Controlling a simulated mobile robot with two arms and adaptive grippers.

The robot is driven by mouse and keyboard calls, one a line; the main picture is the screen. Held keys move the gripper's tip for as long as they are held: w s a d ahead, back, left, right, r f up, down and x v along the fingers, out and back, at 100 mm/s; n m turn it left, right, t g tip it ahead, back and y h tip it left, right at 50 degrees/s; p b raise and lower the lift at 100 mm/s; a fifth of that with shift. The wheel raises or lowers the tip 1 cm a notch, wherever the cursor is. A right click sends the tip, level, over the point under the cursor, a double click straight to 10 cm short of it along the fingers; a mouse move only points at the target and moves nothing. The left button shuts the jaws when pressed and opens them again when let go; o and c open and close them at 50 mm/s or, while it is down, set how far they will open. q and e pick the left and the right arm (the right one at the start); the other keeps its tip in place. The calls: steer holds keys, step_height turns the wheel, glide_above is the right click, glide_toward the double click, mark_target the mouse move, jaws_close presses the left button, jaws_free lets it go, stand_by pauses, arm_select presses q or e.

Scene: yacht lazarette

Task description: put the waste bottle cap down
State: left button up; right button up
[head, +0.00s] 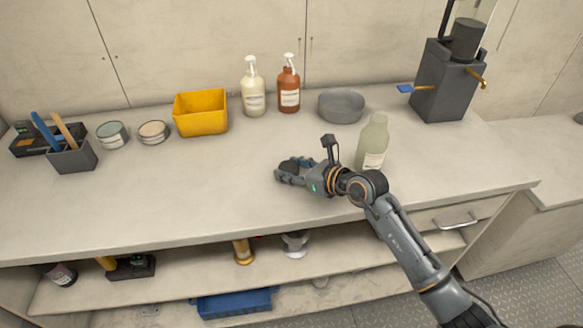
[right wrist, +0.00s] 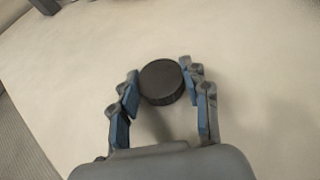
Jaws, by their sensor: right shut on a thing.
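The waste bottle cap (right wrist: 161,82) is a dark, round, ridged cap. It sits between the fingertips of my right gripper (right wrist: 160,88) in the right wrist view, and the gripper is shut on it. In the head view the right gripper (head: 290,172) is low over the front middle of the pale counter (head: 200,205), with the dark cap (head: 288,166) partly hidden by the fingers. I cannot tell whether the cap touches the counter. A pale green bottle without a cap (head: 372,142) stands upright to the right of the gripper. My left gripper is not in view.
A yellow bin (head: 200,113), two pump bottles (head: 270,88) and a grey bowl (head: 341,106) stand along the back. Two tins (head: 132,133) and a grey holder with tools (head: 72,158) stand at the left. The counter left of the gripper is clear.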

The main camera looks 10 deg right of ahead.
steer(key=shift+s+f, duration=0.1)
steer(key=shift+f, duration=0.2)
steer(key=o, duration=0.8)
steer(key=shift+o, duration=1.4)
steer(key=shift+f, duration=0.2)
steer(key=v, duration=0.4)
steer(key=r+v, duration=0.1)
steer(key=v, duration=0.7)
steer(key=shift+r, duration=0.35)
